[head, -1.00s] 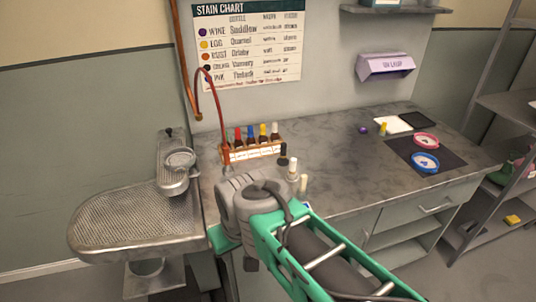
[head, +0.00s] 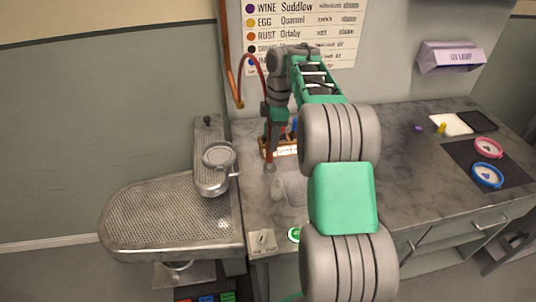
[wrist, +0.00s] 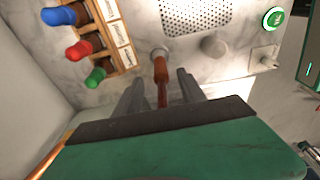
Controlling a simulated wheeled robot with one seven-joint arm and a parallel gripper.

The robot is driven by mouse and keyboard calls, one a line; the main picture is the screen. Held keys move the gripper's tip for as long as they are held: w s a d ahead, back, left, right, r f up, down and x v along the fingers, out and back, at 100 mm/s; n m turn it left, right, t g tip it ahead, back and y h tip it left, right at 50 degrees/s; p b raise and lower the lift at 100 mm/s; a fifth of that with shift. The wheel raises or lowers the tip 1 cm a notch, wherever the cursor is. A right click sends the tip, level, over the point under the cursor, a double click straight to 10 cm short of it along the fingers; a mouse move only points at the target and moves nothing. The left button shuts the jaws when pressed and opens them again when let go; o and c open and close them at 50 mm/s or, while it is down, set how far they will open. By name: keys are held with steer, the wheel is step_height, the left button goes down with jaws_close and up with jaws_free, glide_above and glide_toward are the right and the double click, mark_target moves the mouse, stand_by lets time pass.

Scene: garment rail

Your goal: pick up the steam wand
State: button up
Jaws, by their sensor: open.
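The steam wand (head: 269,153), with an orange-brown grip and a red hose, stands upright at the left part of the counter, partly hidden by my arm in the head view. In the wrist view the wand (wrist: 160,70) has its pale metal end toward the counter. My gripper (wrist: 159,78) is open, with one finger on each side of the wand and its hose. Gaps show between the fingers and the wand. In the head view my gripper (head: 273,125) is small and dark, above the wand.
A wooden bottle rack (wrist: 113,35) with coloured caps stands close beside the wand. A perforated plate (wrist: 195,14) and a pale knob (wrist: 213,45) are on its other side. A perforated metal board (head: 165,215) lies left of the counter.

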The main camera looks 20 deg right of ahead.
mark_target(269, 155)
steer(key=shift+a+f, duration=0.15)
steer(key=shift+f, duration=0.35)
steer(key=f, duration=0.6)
steer(key=shift+a+f+p, duration=0.3)
steer(key=shift+a, duration=0.05)
jaws_close()
